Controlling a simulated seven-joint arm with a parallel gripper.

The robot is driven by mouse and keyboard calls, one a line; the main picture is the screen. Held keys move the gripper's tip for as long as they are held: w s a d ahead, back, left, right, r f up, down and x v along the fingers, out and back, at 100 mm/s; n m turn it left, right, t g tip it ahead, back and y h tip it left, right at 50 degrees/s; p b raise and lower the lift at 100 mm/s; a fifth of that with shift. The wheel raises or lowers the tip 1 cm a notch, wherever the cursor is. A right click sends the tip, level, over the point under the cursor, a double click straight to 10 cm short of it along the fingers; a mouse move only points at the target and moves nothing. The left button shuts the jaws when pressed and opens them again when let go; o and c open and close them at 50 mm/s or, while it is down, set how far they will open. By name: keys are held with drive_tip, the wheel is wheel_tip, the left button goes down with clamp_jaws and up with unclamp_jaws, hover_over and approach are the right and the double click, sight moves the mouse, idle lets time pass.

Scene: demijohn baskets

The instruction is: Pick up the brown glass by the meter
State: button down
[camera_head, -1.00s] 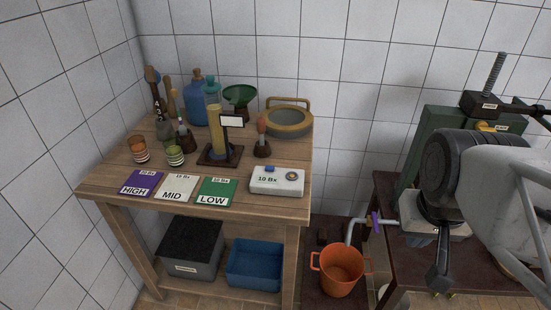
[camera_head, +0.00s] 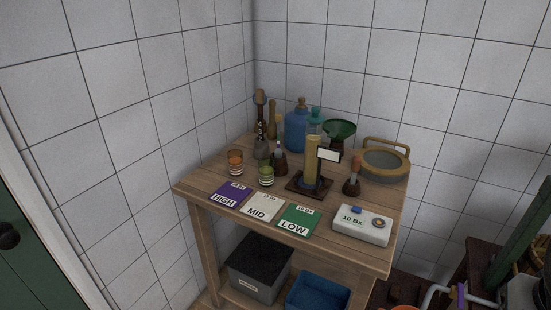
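A brown glass (camera_head: 236,163) with pale bands stands upright near the left side of the wooden table. A similar green glass (camera_head: 266,176) stands just right of it, slightly nearer. A white box-shaped meter (camera_head: 362,225) marked "10 Bx", with a blue part and a round dial on top, lies at the table's front right, well apart from both glasses. My gripper is out of view.
Purple HIGH (camera_head: 231,195), white MID (camera_head: 264,207) and green LOW (camera_head: 299,220) cards lie along the front of the table (camera_head: 318,245). A tall yellow cylinder (camera_head: 311,160) stands behind them on a dark base. Bottles, a green funnel (camera_head: 341,131) and a sieve (camera_head: 384,163) crowd the back.

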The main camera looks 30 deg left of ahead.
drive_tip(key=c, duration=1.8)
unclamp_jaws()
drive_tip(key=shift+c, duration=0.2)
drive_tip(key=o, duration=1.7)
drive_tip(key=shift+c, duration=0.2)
